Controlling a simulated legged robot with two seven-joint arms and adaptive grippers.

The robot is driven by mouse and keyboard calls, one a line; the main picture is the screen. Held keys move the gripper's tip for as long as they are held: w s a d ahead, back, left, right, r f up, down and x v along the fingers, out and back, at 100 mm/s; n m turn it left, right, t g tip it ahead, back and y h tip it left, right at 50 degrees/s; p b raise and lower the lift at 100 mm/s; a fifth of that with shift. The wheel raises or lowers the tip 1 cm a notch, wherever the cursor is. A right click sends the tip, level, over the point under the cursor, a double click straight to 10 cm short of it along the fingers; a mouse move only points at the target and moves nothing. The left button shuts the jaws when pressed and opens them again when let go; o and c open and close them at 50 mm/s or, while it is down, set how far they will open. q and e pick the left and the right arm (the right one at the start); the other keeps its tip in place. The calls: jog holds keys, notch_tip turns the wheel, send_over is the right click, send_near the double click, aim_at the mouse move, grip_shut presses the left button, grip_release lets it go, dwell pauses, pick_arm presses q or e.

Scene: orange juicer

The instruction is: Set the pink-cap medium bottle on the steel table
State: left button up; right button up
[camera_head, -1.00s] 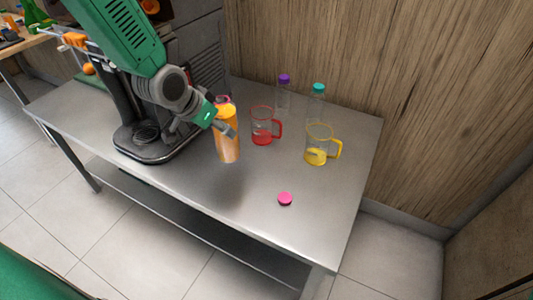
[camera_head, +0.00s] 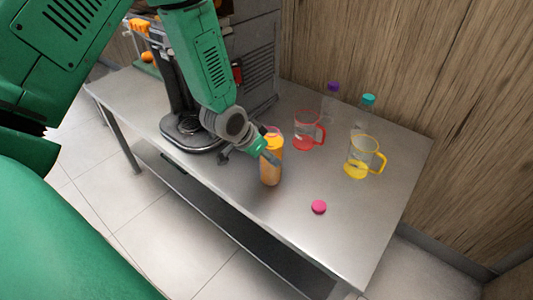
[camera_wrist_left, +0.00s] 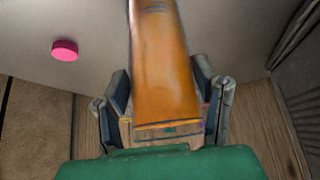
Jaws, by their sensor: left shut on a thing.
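A bottle of orange juice (camera_head: 270,170) stands upright over the steel table (camera_head: 235,185), in front of the juicer. It fills the middle of the left wrist view (camera_wrist_left: 165,65). My left gripper (camera_head: 272,158) is shut on its upper part; both fingers flank it in the left wrist view (camera_wrist_left: 163,85). The bottle's base is at or just above the tabletop; I cannot tell if it touches. A pink cap (camera_head: 319,207) lies loose on the table to the right of the bottle, and also shows in the left wrist view (camera_wrist_left: 64,50). My right gripper is not in view.
A red-handled jug (camera_head: 306,132) and a yellow-handled jug (camera_head: 361,160) stand right of the bottle. Purple-cap (camera_head: 332,88) and teal-cap (camera_head: 368,100) bottles stand behind them. The black juicer base (camera_head: 190,133) is to the left. The table's front right is clear around the cap.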

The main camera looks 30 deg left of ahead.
pick_arm(q)
jog(key=o, duration=1.7)
jog(key=shift+f, duration=0.1)
jog(key=shift+a, duration=0.1)
jog(key=p+v, duration=0.2)
jog(key=v, duration=1)
jog(key=s+d+f+n+g+y, duration=0.1)
jog(key=s+d+f+g, duration=0.2)
jog(key=s+f, duration=0.6)
jog(key=s+d+f+n+g, duration=0.1)
jog(key=s+d+f+g, duration=0.1)
jog(key=s+f, duration=0.8)
jog(key=s+d, duration=0.1)
jog(key=s, duration=0.3)
jog(key=shift+f+n+g+y, duration=0.2)
jog(key=shift+n+g+y, duration=0.1)
jog(key=shift+g+y, duration=0.1)
